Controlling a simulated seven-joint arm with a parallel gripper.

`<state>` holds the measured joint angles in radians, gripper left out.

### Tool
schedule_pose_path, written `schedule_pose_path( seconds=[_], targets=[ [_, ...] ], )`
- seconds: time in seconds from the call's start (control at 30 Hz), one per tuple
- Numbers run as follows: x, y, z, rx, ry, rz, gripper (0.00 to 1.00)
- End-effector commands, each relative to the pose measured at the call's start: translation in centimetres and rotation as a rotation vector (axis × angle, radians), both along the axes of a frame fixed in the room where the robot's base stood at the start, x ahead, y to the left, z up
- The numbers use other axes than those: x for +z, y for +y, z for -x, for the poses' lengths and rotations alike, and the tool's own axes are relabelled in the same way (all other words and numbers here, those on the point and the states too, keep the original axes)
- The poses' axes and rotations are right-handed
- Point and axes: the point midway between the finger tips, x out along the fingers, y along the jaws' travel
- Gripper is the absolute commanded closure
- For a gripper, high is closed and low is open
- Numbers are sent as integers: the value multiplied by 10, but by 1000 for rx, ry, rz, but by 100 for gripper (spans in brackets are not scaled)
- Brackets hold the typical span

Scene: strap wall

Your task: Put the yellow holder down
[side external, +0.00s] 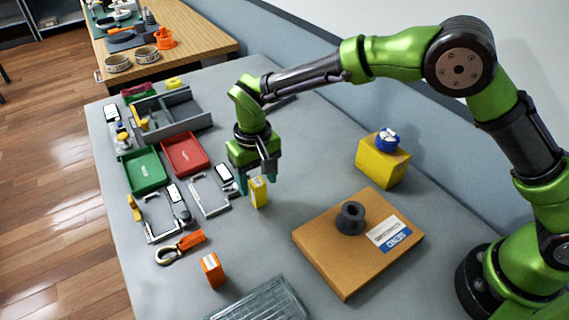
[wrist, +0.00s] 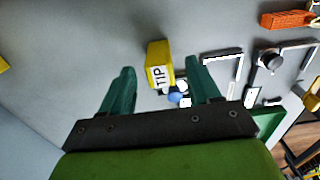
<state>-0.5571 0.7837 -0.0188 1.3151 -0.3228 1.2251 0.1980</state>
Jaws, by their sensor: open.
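The yellow holder (side external: 258,193) is a small upright yellow block that appears to stand on the grey table. In the wrist view the holder (wrist: 157,55) shows a white label reading "TIP". My gripper (side external: 256,180) is open, pointing down right at the holder. In the wrist view the two green fingers of my gripper (wrist: 160,78) are spread wide, with the holder between and slightly beyond their tips. A gap shows between each finger and the holder. Whether the holder's base fully touches the table is hard to tell.
Green (side external: 143,170) and red (side external: 183,153) trays and white frames (side external: 209,197) lie left of the holder. An orange block (side external: 212,270) is nearer the front. A cardboard box (side external: 335,265) and a larger yellow box (side external: 375,168) stand right. Bare table surrounds the holder's right side.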

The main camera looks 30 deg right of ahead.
Motion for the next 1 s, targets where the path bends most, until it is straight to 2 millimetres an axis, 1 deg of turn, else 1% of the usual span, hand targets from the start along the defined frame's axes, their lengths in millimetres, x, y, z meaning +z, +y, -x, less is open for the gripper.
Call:
schedule_pose_path(
  seconds=[0.03,0.2,0.33,0.47,0.57,0.67,0.77,0.8,0.87,0.9,0.97,1.0],
  targets=[
    [14,1,-1,0,-5,-3,38],
    [50,1,-1,0,-3,-2,38],
    [70,1,0,0,-2,-1,38],
    [81,0,0,1,-1,0,38],
    [94,-8,1,-9,-12,-12,38],
    [119,-31,5,-32,-43,-46,38],
    [152,-67,19,-68,-94,-96,38],
    [164,-83,27,-85,-120,-117,38],
    [181,-106,41,-109,-160,-147,38],
    [190,-120,52,-126,-189,-167,38],
    [202,-140,70,-151,-233,-193,38],
    [208,-153,82,-167,-263,-208,38]
  ],
)
